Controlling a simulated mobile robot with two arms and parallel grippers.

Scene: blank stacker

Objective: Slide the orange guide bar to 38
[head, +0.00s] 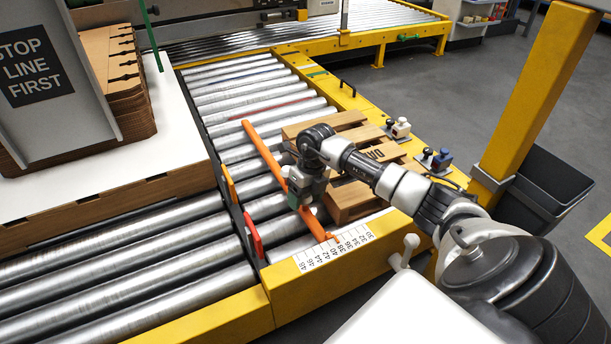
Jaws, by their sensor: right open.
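The orange guide bar (262,150) lies lengthwise over the rollers in the head view. Its near end reaches the white number scale (333,250) on the yellow front rail. That end sits near the marks around 38 to 40; the exact reading is too small to tell. My right gripper (300,203) is open, pointing down at the bar's middle to near part, and hides a piece of it. I cannot tell whether its fingers touch the bar. My left gripper is not in view.
A wooden pallet (350,197) lies on the rollers right of the bar, partly behind my right arm. An orange stop (230,186) and a red stop (253,234) stand to the left. A stack of brown cardboard (120,85) is at upper left. A yellow post (535,90) rises at right.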

